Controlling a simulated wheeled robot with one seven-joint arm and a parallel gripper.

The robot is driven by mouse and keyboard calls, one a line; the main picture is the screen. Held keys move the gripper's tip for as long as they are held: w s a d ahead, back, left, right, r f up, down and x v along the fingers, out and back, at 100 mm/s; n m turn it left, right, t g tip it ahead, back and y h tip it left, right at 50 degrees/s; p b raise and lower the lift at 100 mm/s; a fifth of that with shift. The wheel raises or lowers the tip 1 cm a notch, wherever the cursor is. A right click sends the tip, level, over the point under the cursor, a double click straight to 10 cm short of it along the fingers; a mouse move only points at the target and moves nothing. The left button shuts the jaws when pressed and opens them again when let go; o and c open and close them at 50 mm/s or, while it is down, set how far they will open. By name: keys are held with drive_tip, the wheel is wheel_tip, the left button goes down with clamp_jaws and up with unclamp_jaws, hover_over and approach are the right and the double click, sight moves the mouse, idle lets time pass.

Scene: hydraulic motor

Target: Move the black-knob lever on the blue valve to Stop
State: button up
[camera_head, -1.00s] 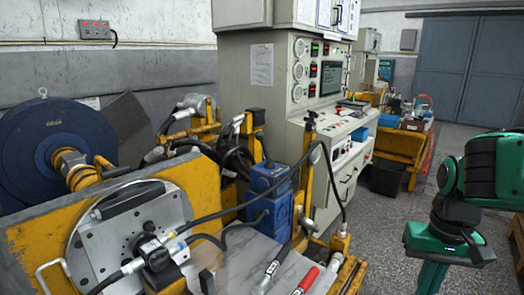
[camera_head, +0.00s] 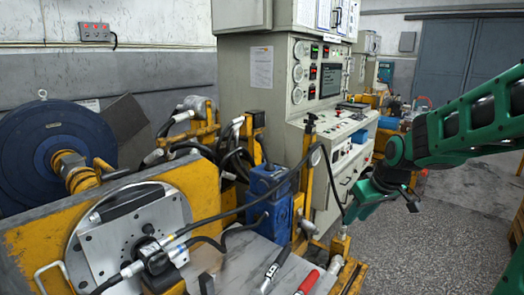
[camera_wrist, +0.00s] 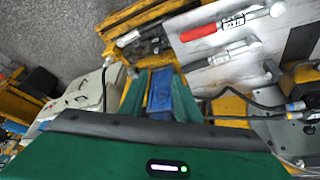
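The blue valve (camera_head: 270,205) stands upright behind the metal bench top, left of the yellow posts. The lever is not clear there either.
A black hose (camera_head: 325,160) arcs beside the yellow post (camera_head: 308,160), between valve and gripper. Red-handled (camera_head: 307,283) and black-handled tools lie on the bench. The control cabinet (camera_head: 294,75) stands behind. Grey floor (camera_head: 440,235) is open at the right.

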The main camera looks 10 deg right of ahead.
drive_tip(key=w+a+r+n+t+y, duration=0.1)
drive_tip(key=w+a+n+t+y, duration=0.15)
drive_tip(key=w, duration=0.75)
drive_tip(key=w+a+n+t+y, duration=0.1)
drive_tip(key=w+a+n+t, duration=0.2)
drive_tip(key=w, duration=0.7)
drive_tip(key=n+t+y, duration=0.3)
drive_tip(key=t+y, duration=0.1)
drive_tip(key=t, duration=0.2)
approach(263, 147)
drive_tip(key=shift+g, duration=0.25)
drive_tip(key=x, duration=1.1)
drive_tip(key=shift+w+d+r, duration=0.1)
clamp_jaws()
